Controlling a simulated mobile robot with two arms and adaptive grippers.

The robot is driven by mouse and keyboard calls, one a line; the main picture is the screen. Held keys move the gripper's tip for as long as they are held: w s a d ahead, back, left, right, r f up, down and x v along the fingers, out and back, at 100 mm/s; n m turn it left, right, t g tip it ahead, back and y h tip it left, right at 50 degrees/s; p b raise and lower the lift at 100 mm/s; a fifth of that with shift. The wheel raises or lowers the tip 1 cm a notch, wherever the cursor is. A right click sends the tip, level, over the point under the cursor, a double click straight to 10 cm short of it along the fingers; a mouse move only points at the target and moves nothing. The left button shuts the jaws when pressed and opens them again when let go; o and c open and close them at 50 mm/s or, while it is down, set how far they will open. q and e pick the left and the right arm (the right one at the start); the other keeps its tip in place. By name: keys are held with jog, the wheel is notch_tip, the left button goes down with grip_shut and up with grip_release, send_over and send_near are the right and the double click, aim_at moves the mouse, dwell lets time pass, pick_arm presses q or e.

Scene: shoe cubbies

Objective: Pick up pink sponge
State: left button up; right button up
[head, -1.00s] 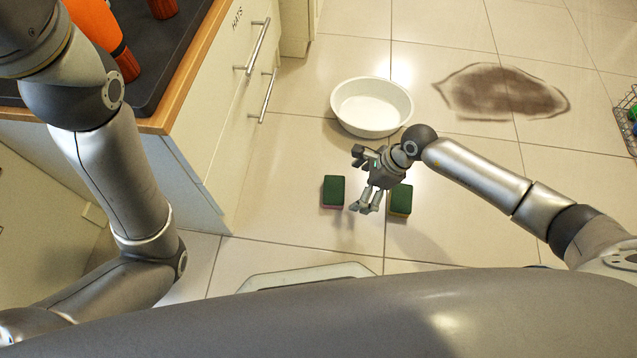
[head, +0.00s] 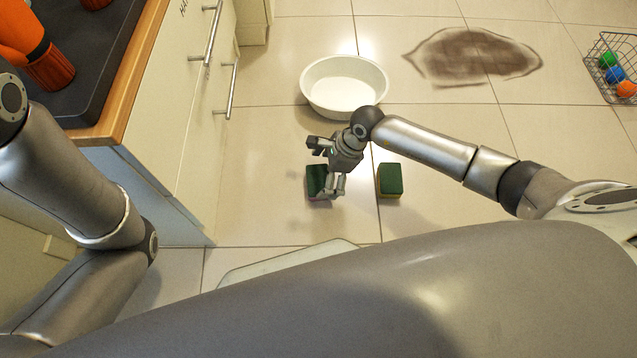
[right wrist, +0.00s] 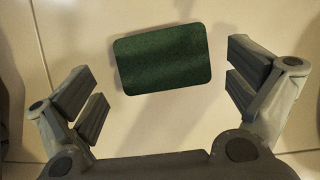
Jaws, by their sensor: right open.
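The pink sponge (head: 314,178) lies on the tiled floor below the white basin, green side up, with a thin pinkish edge. A second green-topped sponge (head: 390,180) with a yellowish edge lies to its right. My right gripper (head: 322,168) is over the pink sponge and hides part of it. In the right wrist view, a green sponge top (right wrist: 162,59) lies between and ahead of the spread fingers of my right gripper (right wrist: 160,92), touching neither. My left arm is at the left, but its gripper is out of view.
A white basin (head: 344,88) stands just beyond the sponges. A brown stain (head: 474,56) marks the floor. A wire basket (head: 592,68) with coloured balls is at the far right. Cabinet drawers (head: 190,100) border the left. Floor around the sponges is clear.

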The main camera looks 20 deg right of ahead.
aim_at(319, 180)
jog(key=b+x, duration=0.3)
jog(key=x, duration=0.1)
jog(key=shift+w+d, duration=0.1)
jog(key=shift+c, duration=0.3)
jog(key=c, duration=0.5)
jog(key=shift+r, duration=0.1)
